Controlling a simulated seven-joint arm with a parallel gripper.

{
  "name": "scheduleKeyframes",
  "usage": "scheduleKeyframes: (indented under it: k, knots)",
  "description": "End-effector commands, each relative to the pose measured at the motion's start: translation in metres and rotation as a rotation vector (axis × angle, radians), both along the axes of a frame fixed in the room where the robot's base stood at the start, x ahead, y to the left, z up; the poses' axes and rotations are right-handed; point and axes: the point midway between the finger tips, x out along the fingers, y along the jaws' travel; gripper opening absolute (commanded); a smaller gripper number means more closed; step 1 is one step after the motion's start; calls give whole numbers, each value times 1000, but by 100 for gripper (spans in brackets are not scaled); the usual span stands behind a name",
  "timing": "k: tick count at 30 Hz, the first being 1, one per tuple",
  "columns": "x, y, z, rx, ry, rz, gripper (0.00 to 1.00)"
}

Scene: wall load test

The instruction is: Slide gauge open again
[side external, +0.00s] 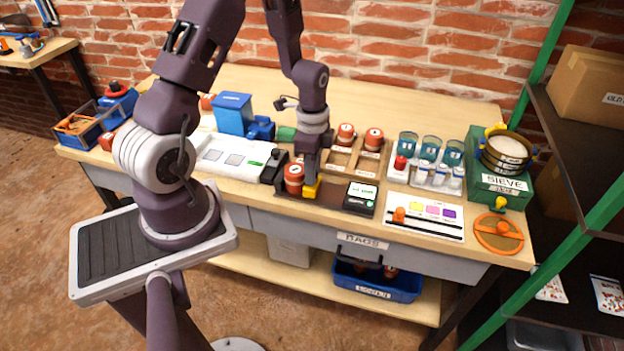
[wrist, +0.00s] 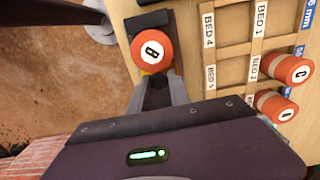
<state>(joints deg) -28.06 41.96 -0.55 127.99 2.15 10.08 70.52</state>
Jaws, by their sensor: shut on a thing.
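The gauge is a dark rail on the bench with a black block (side external: 274,166) at its left end and a yellow sliding piece (side external: 312,190) at its right. An orange-lidded jar (side external: 293,178) stands between them; its lid reads B in the wrist view (wrist: 152,52). My gripper (side external: 312,182) points down at the yellow piece, just right of the jar, and is shut on it. In the wrist view my fingers (wrist: 160,88) come together below the jar, with a little yellow (wrist: 157,69) showing. Whether the slider touches the jar is hidden.
Behind is a wooden rack (side external: 345,158) with labelled beds and two orange-lidded jars (side external: 374,139). The bench's front edge is close.

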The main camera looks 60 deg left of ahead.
Motion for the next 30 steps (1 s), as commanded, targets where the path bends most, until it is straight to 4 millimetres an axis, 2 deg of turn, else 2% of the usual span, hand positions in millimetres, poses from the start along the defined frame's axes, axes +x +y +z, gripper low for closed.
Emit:
scheduleKeyframes:
  k: [21,30]
  knots:
    - [18,-16,0,1,-3,0,0]
    - [19,-18,0,1,-3,0,0]
